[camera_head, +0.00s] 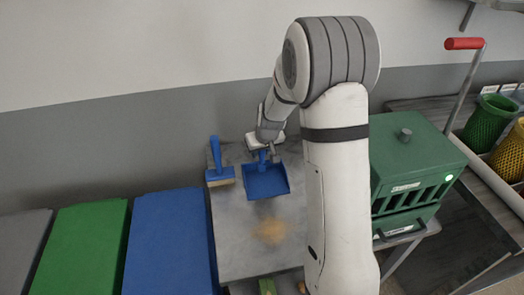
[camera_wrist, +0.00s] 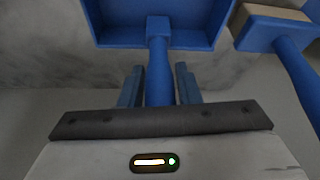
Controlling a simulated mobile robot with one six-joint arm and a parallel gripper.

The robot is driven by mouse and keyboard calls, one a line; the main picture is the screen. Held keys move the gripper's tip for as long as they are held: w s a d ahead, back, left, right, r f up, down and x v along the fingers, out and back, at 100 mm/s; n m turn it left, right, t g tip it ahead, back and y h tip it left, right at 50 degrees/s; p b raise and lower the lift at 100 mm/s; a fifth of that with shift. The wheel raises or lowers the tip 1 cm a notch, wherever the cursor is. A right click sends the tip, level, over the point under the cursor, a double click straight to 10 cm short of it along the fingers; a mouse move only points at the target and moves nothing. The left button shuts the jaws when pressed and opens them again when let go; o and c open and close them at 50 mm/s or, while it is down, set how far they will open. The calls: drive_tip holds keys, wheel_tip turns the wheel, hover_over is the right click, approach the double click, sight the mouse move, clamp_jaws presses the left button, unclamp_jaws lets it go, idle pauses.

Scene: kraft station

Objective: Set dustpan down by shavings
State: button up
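The blue dustpan (camera_head: 266,181) shows at the middle of the grey table in the head view, with its open pan toward the front. It also shows at the top of the wrist view (camera_wrist: 200,38). My gripper (camera_head: 265,156) is at its handle, at the back. In the wrist view the fingers of my gripper (camera_wrist: 159,82) lie close along both sides of the handle and appear shut on it. A tan heap of shavings (camera_head: 271,231) lies on the table in front of the pan, apart from it. I cannot tell whether the pan touches the table.
A blue brush (camera_head: 219,173) with tan bristles is left of the dustpan, and also in the wrist view (camera_wrist: 275,27). A green slotted box (camera_head: 407,172) stands at the right, beyond my arm. Green (camera_head: 82,245) and blue (camera_head: 170,240) panels are at the left. The table's front left is clear.

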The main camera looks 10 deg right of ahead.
drive_tip(key=o, duration=0.4)
drive_tip(key=v, duration=0.8)
drive_tip(key=shift+s, duration=0.1)
drive_tip(key=shift+m+g+h, duration=0.3)
drive_tip(key=shift+m+g, duration=0.6)
drive_tip(key=s+r, duration=0.2)
drive_tip(key=s, duration=0.7)
drive_tip(key=s+r, duration=0.3)
drive_tip(key=s, duration=0.6)
drive_tip(key=s+r, duration=0.2)
drive_tip(key=s, duration=0.7)
drive_tip(key=shift+s+r, duration=0.3)
drive_tip(key=shift+s, duration=0.05)
